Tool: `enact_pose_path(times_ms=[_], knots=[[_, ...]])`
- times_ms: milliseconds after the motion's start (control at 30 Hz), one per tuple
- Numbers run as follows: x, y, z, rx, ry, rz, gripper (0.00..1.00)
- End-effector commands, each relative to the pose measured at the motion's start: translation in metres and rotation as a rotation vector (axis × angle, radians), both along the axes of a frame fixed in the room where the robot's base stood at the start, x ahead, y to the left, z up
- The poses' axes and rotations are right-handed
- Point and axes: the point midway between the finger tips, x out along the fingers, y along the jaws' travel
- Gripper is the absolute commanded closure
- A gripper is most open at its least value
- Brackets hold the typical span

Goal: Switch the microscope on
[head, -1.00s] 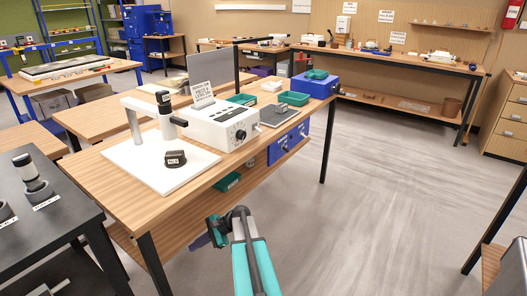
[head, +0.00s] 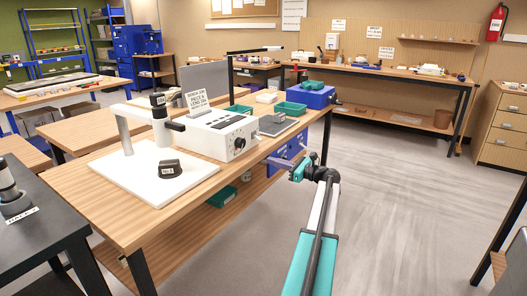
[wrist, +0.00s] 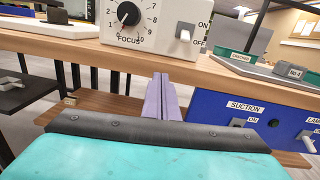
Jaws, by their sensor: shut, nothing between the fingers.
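The microscope (head: 158,118) stands on a white base board on the wooden bench, with a white post and a dark eyepiece. Beside it is a white control box (head: 215,135). In the wrist view its front has a black FOCUS knob (wrist: 129,14) and a pale toggle switch (wrist: 184,34) marked ON above and OFF below. The lever seems to point down, towards OFF. My gripper (wrist: 160,92) is shut and empty, its purple fingers together, below and left of the switch in the wrist view. In the head view my gripper (head: 274,161) is at the bench's front side, apart from the box.
Below the bench top, a blue unit (wrist: 250,125) has a SUCTION switch (wrist: 238,123) and another labelled LAMP, partly cut off. A dark specimen block (head: 169,169) sits on the white base. A green tray (head: 291,110) and a grey plate stand right of the box. The floor to the right is clear.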

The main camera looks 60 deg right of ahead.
Motion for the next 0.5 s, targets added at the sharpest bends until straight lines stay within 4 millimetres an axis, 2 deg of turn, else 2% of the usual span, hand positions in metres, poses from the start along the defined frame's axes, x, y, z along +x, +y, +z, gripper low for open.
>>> enact_pose_path(times_ms=[33, 200, 500], knots=[[-0.013, -0.014, 0.008, 0.013, -0.022, -0.019, 1.00], [-0.037, -0.032, 0.030, 0.043, -0.066, -0.046, 1.00], [-0.045, -0.037, 0.034, 0.048, -0.073, -0.056, 1.00]])
